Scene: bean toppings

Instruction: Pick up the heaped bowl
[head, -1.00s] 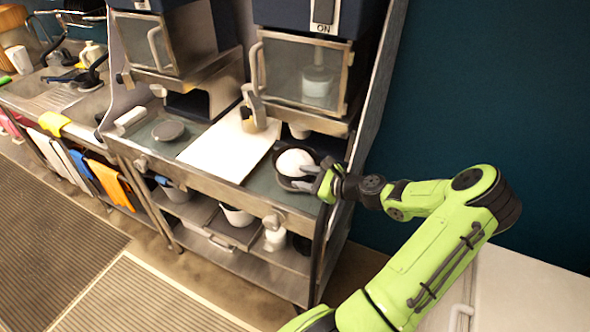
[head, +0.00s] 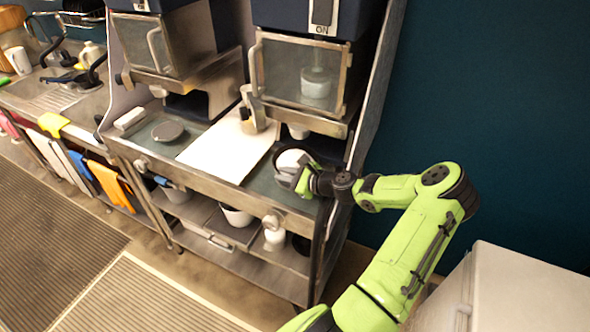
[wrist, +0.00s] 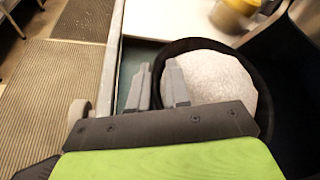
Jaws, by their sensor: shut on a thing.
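The heaped bowl (wrist: 196,43) is dark and round, filled with a pale, whitish heap (wrist: 215,78). In the head view the heaped bowl (head: 311,152) is at the right end of the counter, partly hidden by my gripper (head: 301,180). In the wrist view my gripper (wrist: 158,88) has its two grey fingers close together at the bowl's left side. One finger is outside the rim and the other overlaps the heap, so it is shut on the bowl's rim. I cannot tell whether the bowl is clear of the counter.
A white board (head: 225,148) lies left of the bowl. A dispenser (head: 300,75) with a window stands behind. The counter's front edge and shelves with containers are below. A white cabinet (head: 530,300) stands right.

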